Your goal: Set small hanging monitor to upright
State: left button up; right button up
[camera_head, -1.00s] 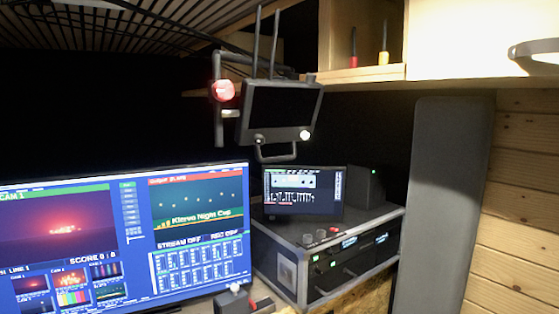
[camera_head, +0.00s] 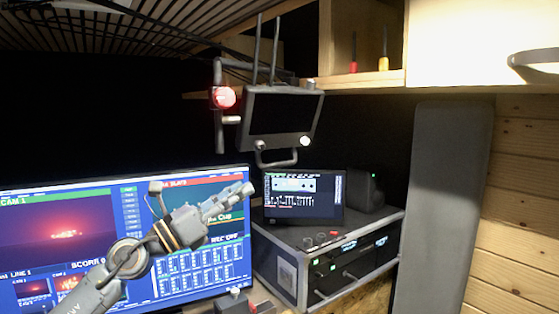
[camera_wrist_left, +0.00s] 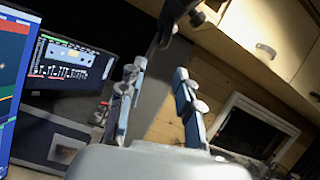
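The small hanging monitor (camera_head: 280,118) has a dark screen, a grey frame and a bar handle (camera_head: 277,162) along its bottom. It hangs below the ceiling on thin rods, with a red knob (camera_head: 223,97) on the bracket at its left. Its face looks tilted, but the exact angle is hard to tell. My left gripper (camera_head: 201,188) is open and empty, below and left of the monitor, apart from it in the picture. Its spread fingers also show in the left wrist view (camera_wrist_left: 158,105), with a dark part above them that I cannot identify for sure. My right gripper is not in view.
A large lit screen (camera_head: 60,222) stands behind my left arm. A small lit screen (camera_head: 304,197) and a dark speaker (camera_head: 366,187) sit on a rack case (camera_head: 300,240) below the monitor. A wooden shelf (camera_head: 365,78) is at upper right.

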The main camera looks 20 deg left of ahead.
aim_at(280, 165)
pick_arm(q)
jog(key=p+x, duration=0.4)
jog(key=x, duration=0.6)
jog(key=shift+w+d+r, duration=0.1)
jog(key=shift+d+r, duration=0.05)
jog(key=shift+r, duration=0.1)
jog(key=shift+w+d+r+p, duration=0.1)
jog(key=shift+w+d+p, duration=0.25)
jog(key=shift+w+d, duration=0.15)
jog(key=shift+a, duration=0.1)
jog(key=shift+c, duration=0.2)
grip_shut()
